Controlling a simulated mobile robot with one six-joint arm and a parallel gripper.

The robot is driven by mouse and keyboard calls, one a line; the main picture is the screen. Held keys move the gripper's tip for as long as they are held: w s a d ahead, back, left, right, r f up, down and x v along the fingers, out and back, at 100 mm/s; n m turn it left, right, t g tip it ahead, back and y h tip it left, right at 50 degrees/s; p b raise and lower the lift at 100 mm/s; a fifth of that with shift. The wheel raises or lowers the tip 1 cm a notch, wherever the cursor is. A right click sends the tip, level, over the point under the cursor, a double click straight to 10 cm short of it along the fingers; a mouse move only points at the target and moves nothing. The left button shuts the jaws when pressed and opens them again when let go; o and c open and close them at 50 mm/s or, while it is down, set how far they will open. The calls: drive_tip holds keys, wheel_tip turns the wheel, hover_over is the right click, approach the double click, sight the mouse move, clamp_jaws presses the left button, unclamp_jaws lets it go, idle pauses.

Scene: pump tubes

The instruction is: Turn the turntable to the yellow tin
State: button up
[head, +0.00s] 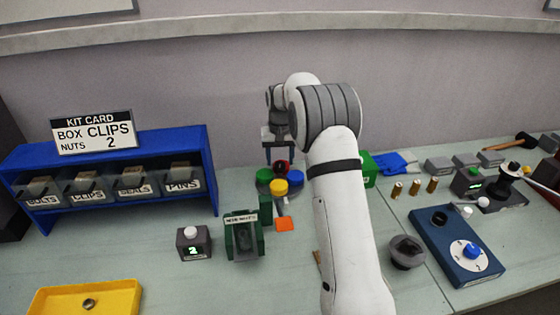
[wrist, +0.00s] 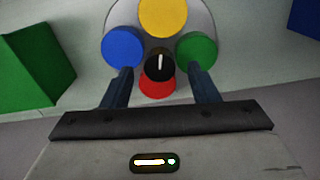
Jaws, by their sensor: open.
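The turntable is a round grey disc (wrist: 196,22) with a yellow tin (wrist: 163,16), a blue tin (wrist: 122,47), a green tin (wrist: 196,48) and a red tin (wrist: 157,88) around a black centre knob (wrist: 159,66). The knob's white line points toward the yellow tin. In the head view the yellow tin (head: 280,187) is on the near side, green (head: 263,175) left, blue (head: 295,178) right. My gripper (wrist: 161,73) is open over the turntable, its fingers on either side of the knob and red tin. Whether they touch anything cannot be told.
A green box with a label (head: 243,238) and an orange piece (head: 285,224) lie nearer. A blue rack of bins (head: 110,180) stands left, a yellow tray (head: 85,297) front left, a blue dial box (head: 455,246) right. Brass cylinders (head: 414,187) stand right of my arm.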

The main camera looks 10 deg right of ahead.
drive_tip(key=shift+f, duration=0.75)
clamp_jaws()
